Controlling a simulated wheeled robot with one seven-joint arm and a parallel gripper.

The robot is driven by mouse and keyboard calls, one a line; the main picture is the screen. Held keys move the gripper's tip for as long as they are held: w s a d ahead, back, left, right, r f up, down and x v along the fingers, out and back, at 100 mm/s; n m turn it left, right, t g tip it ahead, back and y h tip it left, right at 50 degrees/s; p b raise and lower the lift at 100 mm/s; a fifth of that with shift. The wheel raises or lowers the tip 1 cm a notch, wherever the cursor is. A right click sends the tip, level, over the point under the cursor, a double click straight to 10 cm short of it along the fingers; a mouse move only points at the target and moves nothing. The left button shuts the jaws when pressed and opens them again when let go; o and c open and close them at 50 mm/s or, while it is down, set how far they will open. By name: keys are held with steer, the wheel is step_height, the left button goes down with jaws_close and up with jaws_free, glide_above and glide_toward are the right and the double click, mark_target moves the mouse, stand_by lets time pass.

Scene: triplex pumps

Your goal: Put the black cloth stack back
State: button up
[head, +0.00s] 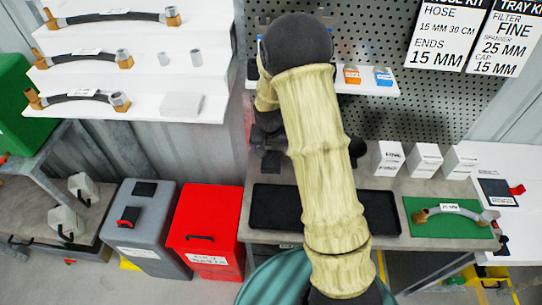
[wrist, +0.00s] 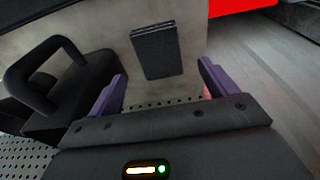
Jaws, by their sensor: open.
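The black cloth stack (wrist: 157,50) is a small, dark, folded rectangle with visible layered edges. In the wrist view it lies flat on the grey bench top (wrist: 110,20), ahead of my gripper. My gripper (wrist: 163,72) is open, with one purple finger to each side of the stack in the picture. Nothing is held, and I cannot tell the height of the fingers above the stack. In the head view a small dark patch (head: 271,161) by the bench's left end looks like the stack. My arm hides most of my gripper there.
A black fixture with a looped handle (wrist: 45,75) stands close to the left finger. A black tray (head: 270,208) lies on the bench behind my arm. White boxes (head: 424,160) and a green mat (head: 430,228) are right. A red bin (head: 205,230) stands left of the bench.

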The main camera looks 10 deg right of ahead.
mark_target(270, 164)
step_height(270, 164, up, 6)
steer(key=shift+s+a, duration=0.15)
steer(key=shift+s, duration=0.3)
steer(key=s+r+n, duration=0.1)
steer(key=s+r, duration=0.2)
steer(key=s, duration=0.6)
steer(key=s+r+n+t, duration=0.1)
steer(key=s+r+n, duration=0.1)
steer(key=s, duration=0.8)
steer(key=shift+d+r+n+y, duration=0.3)
steer(key=shift+d+r+y, duration=0.1)
steer(key=shift+r, duration=0.5)
steer(key=shift+s, duration=0.1)
